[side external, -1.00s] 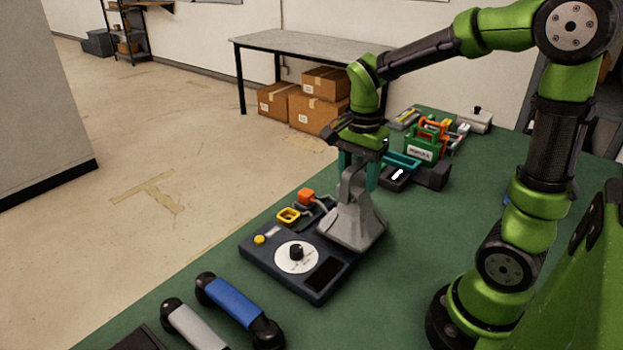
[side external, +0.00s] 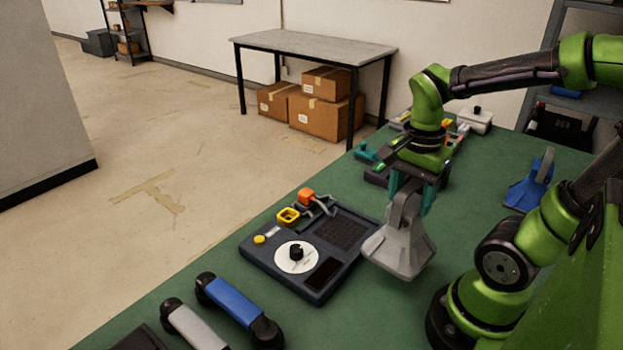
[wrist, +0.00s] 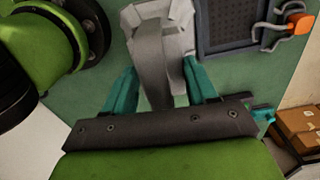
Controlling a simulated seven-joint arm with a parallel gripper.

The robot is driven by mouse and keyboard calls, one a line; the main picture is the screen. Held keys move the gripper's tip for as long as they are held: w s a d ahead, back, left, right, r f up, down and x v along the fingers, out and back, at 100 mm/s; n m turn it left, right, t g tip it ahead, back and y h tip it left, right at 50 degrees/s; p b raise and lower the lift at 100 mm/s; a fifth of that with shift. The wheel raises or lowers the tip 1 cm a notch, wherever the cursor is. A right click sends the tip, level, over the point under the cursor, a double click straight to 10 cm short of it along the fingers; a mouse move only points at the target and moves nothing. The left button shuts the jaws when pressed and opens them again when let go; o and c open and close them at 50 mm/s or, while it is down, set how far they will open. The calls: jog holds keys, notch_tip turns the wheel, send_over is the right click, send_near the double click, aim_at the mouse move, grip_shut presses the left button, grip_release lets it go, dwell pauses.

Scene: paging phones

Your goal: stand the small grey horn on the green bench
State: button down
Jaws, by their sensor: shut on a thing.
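The small grey horn (side external: 400,248) hangs from my gripper (side external: 410,200) with its wide flared end down and its narrow handle between the teal fingers. It is roughly upright, just right of the dark console, over the green bench (side external: 345,205). I cannot tell whether its lower rim touches the bench or is slightly above it. In the wrist view the horn (wrist: 158,48) lies between the two fingers of my gripper (wrist: 160,85), which is shut on its handle.
The dark console (side external: 318,277) with a white dial, grille and coloured parts is left of the horn. A blue horn (side external: 528,190) stands at the right. Handsets (side external: 232,300) lie in front. Assorted items, including a white box (side external: 475,120), sit behind. Bare bench lies between the grey and blue horns.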

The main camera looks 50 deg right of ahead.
jog(key=w+d+f, duration=0.2)
jog(key=w+d, duration=0.6)
jog(key=w+d+f, duration=0.3)
jog(key=w+d, duration=0.6)
jog(key=shift+w+f+n, duration=0.15)
jog(key=shift+w+n, duration=0.05)
jog(key=shift+n, duration=0.2)
dwell(0.3)
jog(key=shift+f, duration=0.15)
jog(key=shift+c, duration=1.7)
grip_release()
